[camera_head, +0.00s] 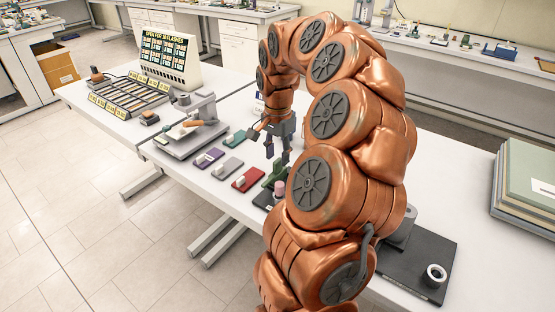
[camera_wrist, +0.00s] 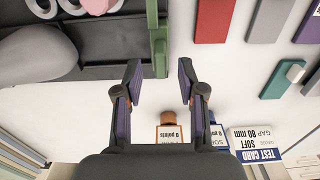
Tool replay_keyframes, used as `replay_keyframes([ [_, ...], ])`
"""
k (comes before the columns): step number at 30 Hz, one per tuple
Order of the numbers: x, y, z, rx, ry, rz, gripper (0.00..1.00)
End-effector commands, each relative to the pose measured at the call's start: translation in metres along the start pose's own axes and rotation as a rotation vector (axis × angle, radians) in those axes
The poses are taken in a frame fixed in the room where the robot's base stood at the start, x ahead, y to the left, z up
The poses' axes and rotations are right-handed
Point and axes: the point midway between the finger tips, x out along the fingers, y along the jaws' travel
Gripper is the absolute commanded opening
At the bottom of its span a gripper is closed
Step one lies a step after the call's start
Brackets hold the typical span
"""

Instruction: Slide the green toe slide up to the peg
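A green upright piece (camera_head: 276,172), likely the toe slide, stands at the edge of a dark fixture, just below my gripper. In the wrist view it is a narrow green bar (camera_wrist: 156,40) along the right edge of the dark fixture (camera_wrist: 110,48). My gripper (camera_head: 279,153) points down, and its two fingers are apart with nothing between them in the wrist view (camera_wrist: 160,88). The green bar's near end lies just beyond the fingertips, between their lines; contact is not visible. I cannot clearly pick out the peg. My arm hides part of the fixture in the head view.
Red (camera_head: 248,179), grey (camera_head: 228,168), purple (camera_head: 208,158) and green (camera_head: 235,139) plates lie left of my gripper. A grey rounded form (camera_wrist: 38,54) lies on the fixture. A test card (camera_wrist: 255,143) and labelled blocks (camera_wrist: 170,134) stand near the gripper. White tabletop shows between them.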

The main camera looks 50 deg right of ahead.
Motion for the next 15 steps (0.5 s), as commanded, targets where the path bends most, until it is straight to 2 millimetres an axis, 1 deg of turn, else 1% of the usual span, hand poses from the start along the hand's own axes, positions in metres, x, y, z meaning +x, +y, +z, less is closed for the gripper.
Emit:
replay_keyframes([
  [6,0.022,0.001,0.000,0.001,-0.001,0.001,0.40],
  [10,0.028,0.000,0.000,0.000,0.001,-0.001,0.40],
  [15,0.030,-0.001,0.000,0.000,0.001,-0.002,0.40],
])
